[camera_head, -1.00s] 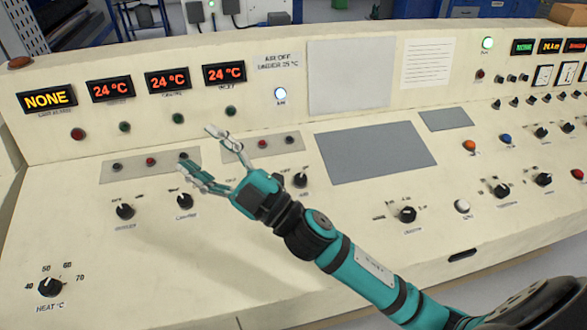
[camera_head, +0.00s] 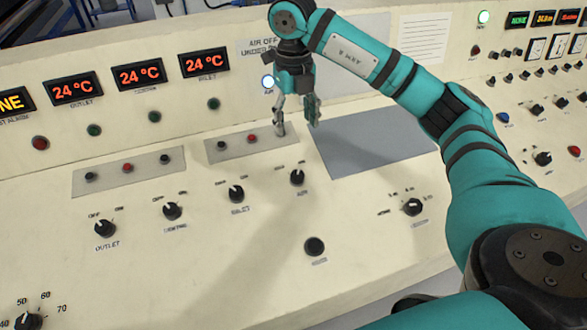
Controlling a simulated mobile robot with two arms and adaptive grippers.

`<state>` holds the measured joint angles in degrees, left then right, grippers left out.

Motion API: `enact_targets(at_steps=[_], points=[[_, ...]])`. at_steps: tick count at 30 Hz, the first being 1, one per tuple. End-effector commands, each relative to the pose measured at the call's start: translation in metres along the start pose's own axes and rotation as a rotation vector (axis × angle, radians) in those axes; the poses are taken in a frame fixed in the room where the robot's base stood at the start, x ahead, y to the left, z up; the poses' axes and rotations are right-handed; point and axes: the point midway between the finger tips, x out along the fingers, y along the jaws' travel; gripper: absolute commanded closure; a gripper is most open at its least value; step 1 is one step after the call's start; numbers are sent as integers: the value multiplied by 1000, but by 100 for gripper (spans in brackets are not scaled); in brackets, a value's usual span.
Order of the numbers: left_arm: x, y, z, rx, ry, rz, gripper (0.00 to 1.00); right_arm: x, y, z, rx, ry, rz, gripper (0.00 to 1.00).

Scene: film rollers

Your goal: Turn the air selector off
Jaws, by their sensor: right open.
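The air selector (camera_head: 297,177) is a small black rotary knob on the sloping cream panel, with OFF and ON marks above it. Its white pointer looks roughly upright; I cannot tell its exact setting. The air lamp (camera_head: 268,82) glows white-blue on the upright panel, partly beside my gripper. My right gripper (camera_head: 297,123) points down with its fingers apart and empty. In the picture it is just above the air selector, with no visible contact. My left gripper is not in view.
The inlet knob (camera_head: 236,194), heating knob (camera_head: 172,211) and outlet knob (camera_head: 104,229) lie to the left. A black round button (camera_head: 314,246) is below. A grey button strip (camera_head: 252,143) and a grey plate (camera_head: 375,140) are behind the knobs.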

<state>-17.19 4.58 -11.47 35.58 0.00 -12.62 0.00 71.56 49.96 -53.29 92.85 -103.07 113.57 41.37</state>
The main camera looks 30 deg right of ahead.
Motion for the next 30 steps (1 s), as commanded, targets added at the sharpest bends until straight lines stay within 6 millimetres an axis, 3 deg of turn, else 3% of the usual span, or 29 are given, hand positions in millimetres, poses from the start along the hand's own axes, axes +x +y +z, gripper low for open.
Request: enact_targets(at_steps=[5,22,30], points=[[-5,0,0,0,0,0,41,18,-3,-1,4,8,-9,41],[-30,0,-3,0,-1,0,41,137,-2,-2,2,8,-4,41],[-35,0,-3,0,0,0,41,168,-1,-1,-1,3,-3,41]])
